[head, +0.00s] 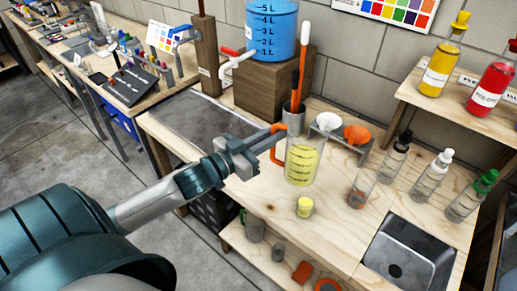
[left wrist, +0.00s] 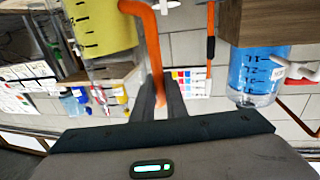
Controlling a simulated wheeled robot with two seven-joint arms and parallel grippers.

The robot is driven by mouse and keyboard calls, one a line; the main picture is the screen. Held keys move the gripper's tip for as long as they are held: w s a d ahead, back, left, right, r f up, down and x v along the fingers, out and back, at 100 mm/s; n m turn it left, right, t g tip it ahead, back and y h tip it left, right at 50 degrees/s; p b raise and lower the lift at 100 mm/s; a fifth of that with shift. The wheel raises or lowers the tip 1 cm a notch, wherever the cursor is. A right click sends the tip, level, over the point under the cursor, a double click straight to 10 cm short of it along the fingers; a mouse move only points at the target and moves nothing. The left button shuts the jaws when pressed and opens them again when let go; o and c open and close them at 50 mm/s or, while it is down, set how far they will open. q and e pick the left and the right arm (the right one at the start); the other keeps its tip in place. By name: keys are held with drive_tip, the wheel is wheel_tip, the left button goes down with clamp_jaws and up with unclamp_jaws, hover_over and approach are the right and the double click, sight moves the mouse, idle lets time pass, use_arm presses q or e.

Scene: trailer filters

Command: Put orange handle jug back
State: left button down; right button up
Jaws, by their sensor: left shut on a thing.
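The orange-handled jug (head: 302,164) is clear with measuring marks and holds yellow liquid. It stands upright at the middle of the wooden bench; I cannot tell whether its base touches the top. Its orange handle (head: 278,130) faces left, towards my left gripper (head: 268,142). My left gripper is shut on this handle. In the left wrist view, which is upside down, the handle (left wrist: 152,45) runs down between the fingers (left wrist: 161,100), and the jug (left wrist: 100,28) is at upper left. My right gripper is not in view.
A funnel rack (head: 340,135), a clear cylinder (head: 361,187) and capped bottles are to the right, near a sink (head: 408,252). A blue tank (head: 272,32) sits on a wooden block (head: 270,85) behind.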

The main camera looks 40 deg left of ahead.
use_arm(q)
drive_tip(key=w+a+f+p, duration=0.1)
drive_tip(key=w+a+f, duration=0.2)
drive_tip(key=a, duration=0.6)
wheel_tip(320, 180, down, 3)
drive_tip(key=shift+a+r+p, duration=0.15)
drive_tip(key=shift+a+p, duration=0.1)
drive_tip(key=shift+p, duration=0.05)
drive_tip(key=shift+f+p, duration=0.5)
drive_tip(key=shift+f, duration=1.45)
drive_tip(key=c, duration=1.8)
unclamp_jaws()
drive_tip(key=shift+s+f, duration=0.1)
drive_tip(key=shift+f, duration=0.05)
drive_tip(key=shift+o, duration=0.2)
